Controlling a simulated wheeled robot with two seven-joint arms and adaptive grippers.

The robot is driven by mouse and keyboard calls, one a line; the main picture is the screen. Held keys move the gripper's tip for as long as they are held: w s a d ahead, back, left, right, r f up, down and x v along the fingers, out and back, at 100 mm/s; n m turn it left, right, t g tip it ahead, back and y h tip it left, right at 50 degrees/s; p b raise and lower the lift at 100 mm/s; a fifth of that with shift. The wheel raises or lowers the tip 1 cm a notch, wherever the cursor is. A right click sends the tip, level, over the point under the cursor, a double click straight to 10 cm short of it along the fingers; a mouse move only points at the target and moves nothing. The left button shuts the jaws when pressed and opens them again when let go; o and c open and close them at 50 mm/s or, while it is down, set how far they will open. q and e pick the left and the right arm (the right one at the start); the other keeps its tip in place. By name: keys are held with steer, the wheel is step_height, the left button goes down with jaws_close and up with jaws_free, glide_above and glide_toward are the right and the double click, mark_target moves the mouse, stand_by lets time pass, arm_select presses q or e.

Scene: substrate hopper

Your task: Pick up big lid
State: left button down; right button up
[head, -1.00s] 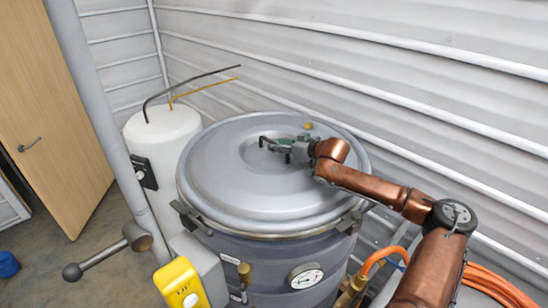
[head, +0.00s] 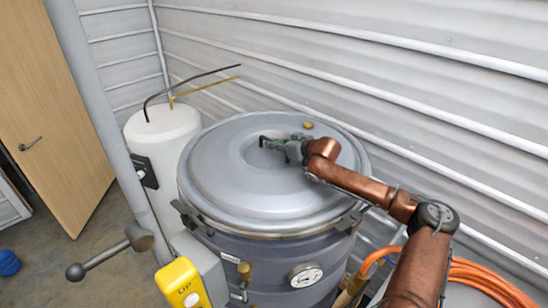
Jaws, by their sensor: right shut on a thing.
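The big lid (head: 245,190) is a round grey metal disc with a raised rim. It lies on top of the large grey drum (head: 250,262), and I see no clear gap between them. My copper right arm comes in from the right, and its gripper (head: 272,145) is at the middle of the lid. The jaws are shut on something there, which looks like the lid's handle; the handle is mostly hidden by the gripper. My left gripper is not in view.
A white tank (head: 165,140) with two thin pipes stands behind left of the drum. A yellow control box (head: 182,283) and a pressure gauge (head: 305,276) are at the drum's front. Orange hose (head: 480,278) is coiled at right. A corrugated wall (head: 400,80) is close behind.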

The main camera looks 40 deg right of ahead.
jaws_close()
stand_by(0.3)
steer(key=shift+w+d+r, duration=0.1)
steer(key=shift+r, duration=0.7)
step_height(320, 180, up, 2)
steer(key=shift+r, duration=0.15)
steer(key=s+a+r+b, duration=0.3)
steer(key=s+a+r, duration=0.6)
steer(key=s, duration=0.2)
step_height(320, 180, down, 5)
steer(key=b, duration=0.4)
steer(key=shift+a+r+p, duration=0.1)
steer(key=shift+r+p, duration=2.2)
steer(key=shift+r, duration=0.6)
